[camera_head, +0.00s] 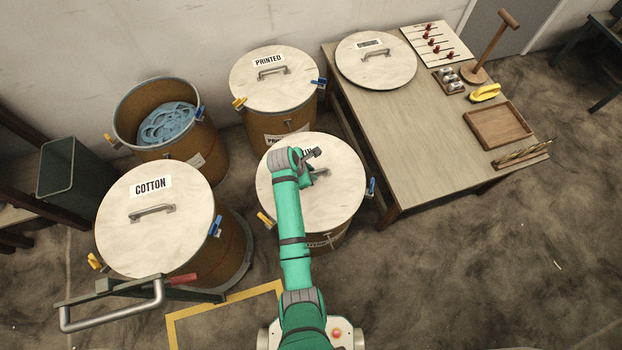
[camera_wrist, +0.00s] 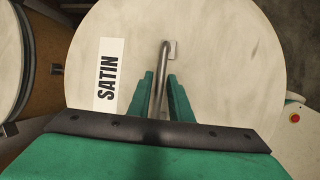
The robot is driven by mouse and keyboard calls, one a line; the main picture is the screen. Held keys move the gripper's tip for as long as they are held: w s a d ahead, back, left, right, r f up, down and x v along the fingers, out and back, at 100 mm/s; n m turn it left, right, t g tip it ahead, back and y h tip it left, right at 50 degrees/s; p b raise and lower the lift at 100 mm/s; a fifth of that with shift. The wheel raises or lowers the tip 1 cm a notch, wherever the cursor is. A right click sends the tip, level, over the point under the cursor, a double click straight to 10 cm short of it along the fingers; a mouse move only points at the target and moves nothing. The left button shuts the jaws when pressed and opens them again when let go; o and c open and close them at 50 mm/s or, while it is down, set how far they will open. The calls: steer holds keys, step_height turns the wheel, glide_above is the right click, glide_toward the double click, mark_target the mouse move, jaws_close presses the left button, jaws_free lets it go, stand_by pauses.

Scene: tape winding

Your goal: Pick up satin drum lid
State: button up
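The satin drum lid (camera_head: 335,195) is a round pale disc on a brown drum in the head view, its label mostly hidden by my arm. In the wrist view the lid (camera_wrist: 235,60) fills most of the picture, with its "SATIN" label (camera_wrist: 108,75) and a metal bar handle (camera_wrist: 163,60). My gripper (camera_wrist: 160,75) has one finger on each side of the handle, with a narrow gap visible beside the bar. In the head view my gripper (camera_head: 314,174) is over the lid's middle. Whether the fingers touch the lid is unclear.
An orange clamp (camera_head: 266,219) and a blue clamp (camera_head: 371,187) are at the satin drum's sides. The printed drum (camera_head: 270,98) stands behind, the cotton drum (camera_head: 235,255) at left, and an open drum (camera_head: 186,137) at back left. A wooden table (camera_head: 410,125) stands close at right.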

jaws_close()
steer(key=shift+w+r, duration=0.1)
stand_by(1.2)
